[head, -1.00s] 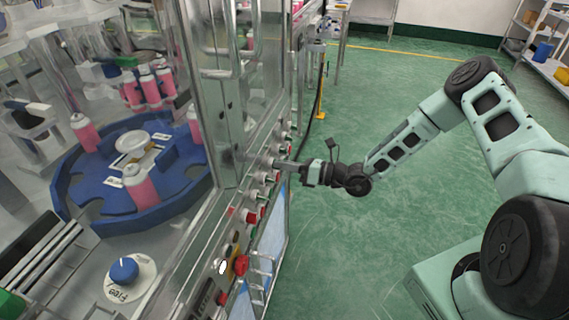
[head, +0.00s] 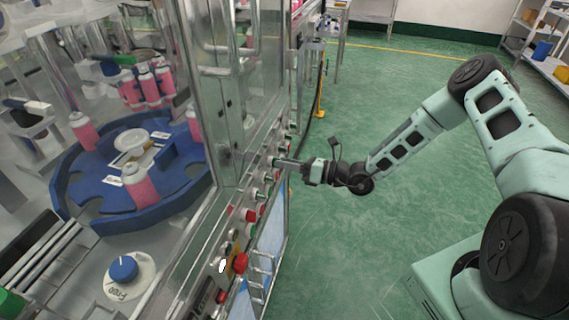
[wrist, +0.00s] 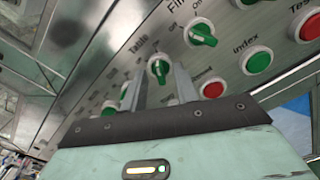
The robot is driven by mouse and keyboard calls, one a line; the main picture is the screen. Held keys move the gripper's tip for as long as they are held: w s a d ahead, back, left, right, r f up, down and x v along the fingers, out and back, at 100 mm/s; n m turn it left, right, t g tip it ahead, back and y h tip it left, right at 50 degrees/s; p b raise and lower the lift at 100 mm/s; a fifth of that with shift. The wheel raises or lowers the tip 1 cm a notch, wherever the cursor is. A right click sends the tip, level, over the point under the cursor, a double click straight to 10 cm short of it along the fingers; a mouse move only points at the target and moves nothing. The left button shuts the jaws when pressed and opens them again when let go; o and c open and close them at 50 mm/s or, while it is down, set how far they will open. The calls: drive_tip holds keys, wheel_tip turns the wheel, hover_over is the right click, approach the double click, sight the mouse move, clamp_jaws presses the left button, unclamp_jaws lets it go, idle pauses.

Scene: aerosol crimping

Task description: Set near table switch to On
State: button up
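The near table switch appears to be the green knob (wrist: 159,69) under the label "Table" in the wrist view. It sits on the steel control panel (wrist: 100,72). My gripper (wrist: 160,76) is at the panel with its two fingers apart, one on each side of this knob. Gaps seem to show between the knob and the fingers; I cannot tell whether either finger touches it. The knob's On and Off marks are not readable. In the head view my gripper (head: 277,161) reaches the panel from the right, and its fingertips hide the switch.
Another green switch (wrist: 201,35), a green Index button (wrist: 257,60) and red buttons (wrist: 212,88) are close by. A blue turntable (head: 140,212) with pink cans stands behind the machine's glass. Green floor (head: 390,225) to the right is clear.

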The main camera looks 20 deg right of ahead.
drive_tip(key=b+v, duration=0.3)
drive_tip(key=v, duration=1.3)
drive_tip(key=shift+s+d, duration=0.25)
drive_tip(key=shift+d, duration=0.05)
drive_tip(key=s+a+r+n+g+h, duration=0.2)
drive_tip(key=s+a+r+n+g, duration=0.25)
drive_tip(key=a+n+g, duration=0.35)
drive_tip(key=s+a+r+n+g+h, duration=0.1)
drive_tip(key=s+a+r+n+g, duration=0.3)
drive_tip(key=s+a+n+g, duration=0.5)
drive_tip(key=s+a+r+n+t+h, duration=0.2)
drive_tip(key=s+r+n+t+h, duration=0.1)
drive_tip(key=n, duration=0.8)
drive_tip(key=s+a+r+n+t+h, duration=0.2)
drive_tip(key=s+r+n+h, duration=0.4)
drive_tip(key=n, duration=0.5)
drive_tip(key=shift+s+r+t+h, duration=0.2)
drive_tip(key=shift+s+t+h, duration=0.2)
drive_tip(key=shift+t+h, duration=0.45)
